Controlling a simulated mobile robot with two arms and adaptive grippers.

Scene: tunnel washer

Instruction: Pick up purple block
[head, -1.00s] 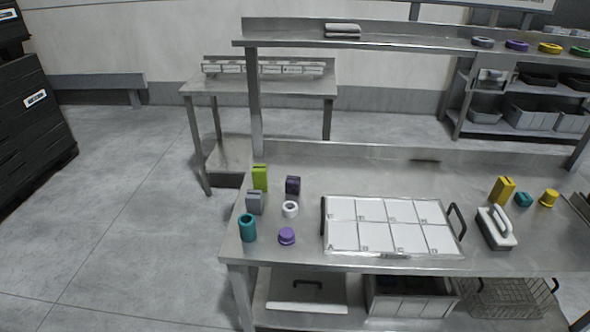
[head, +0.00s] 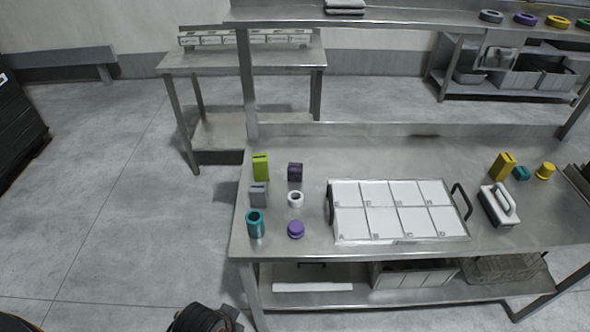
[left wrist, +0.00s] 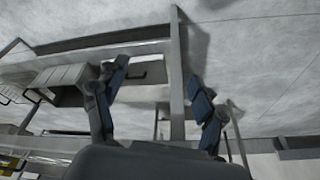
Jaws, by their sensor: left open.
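A dark purple block (head: 295,172) stands upright on the steel table, left of the white tray, in the head view. A lighter purple round cap (head: 296,229) sits nearer the table's front edge. In the left wrist view my left gripper (left wrist: 158,78) is open, with nothing between its spread fingers. That view shows table legs, a lower shelf and floor; I cannot make out the purple block there. A dark part of my left arm shows at the bottom of the head view, away from the block and below the tabletop in the picture. My right gripper is not in view.
Around the block stand a green block (head: 261,167), a grey block (head: 258,195), a white ring (head: 295,199) and a teal cylinder (head: 255,224). A compartment tray (head: 331,214) with white lids lies to the right.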

